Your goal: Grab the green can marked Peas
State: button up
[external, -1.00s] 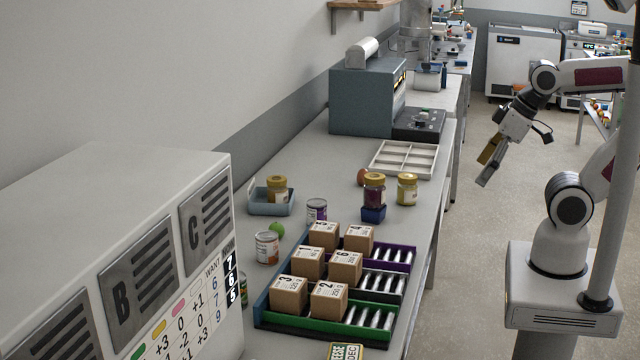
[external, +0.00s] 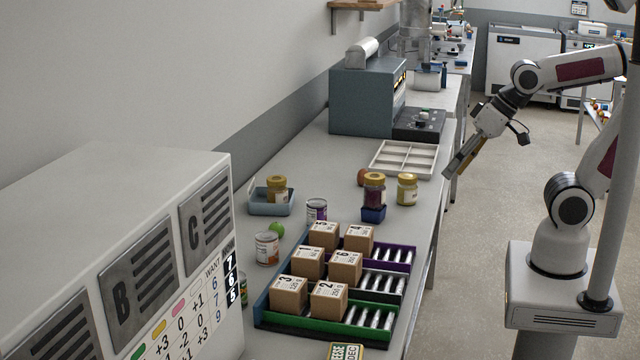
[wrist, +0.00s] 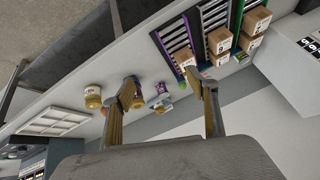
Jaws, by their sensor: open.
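A can with a partly green label (external: 242,288) stands on the bench at the left. The white cabinet hides most of it, and I cannot read its marking. My gripper (external: 460,166) is open and empty. It hangs near the bench's right edge, beside the white divided tray and far from this can. In the wrist view its two fingers (wrist: 163,88) are spread apart, with jars and the bench beyond them. I cannot make out the green can clearly there.
Cartons stand in coloured racks (external: 335,325). Near them are a can with an orange-brown label (external: 266,248), a purple-labelled can (external: 316,210), a green ball (external: 277,230) and jars (external: 407,188). The white cabinet (external: 130,210) fills the left foreground.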

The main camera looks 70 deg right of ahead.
jog(key=w+a+f+m+t+y, duration=0.1)
jog(key=w+a+f+m, duration=0.1)
jog(key=w+a+m, duration=0.5)
jog(key=w+a+f+m+t+y, duration=0.1)
jog(key=w+a+f+m+t, duration=0.1)
jog(key=w+a+m, duration=0.4)
jog(key=w+a+f+m+t+y, duration=0.1)
jog(key=w+a+m, duration=0.6)
jog(key=w, duration=0.7)
jog(key=shift+w+a+f+m, duration=0.1)
jog(key=shift+a+f+m, duration=0.2)
jog(key=shift+a+f, duration=0.3)
jog(key=w+a+f+m+t+y, duration=0.1)
jog(key=w+a+f+m, duration=0.2)
jog(key=a+f+m, duration=0.3)
jog(key=shift+w+a+m+t, duration=0.4)
jog(key=shift+a+m, duration=0.4)
jog(key=shift+a, duration=0.2)
jog(key=shift+x, duration=2.95)
jog(key=shift+w+a, duration=0.1)
jog(key=shift+x, duration=2.9)
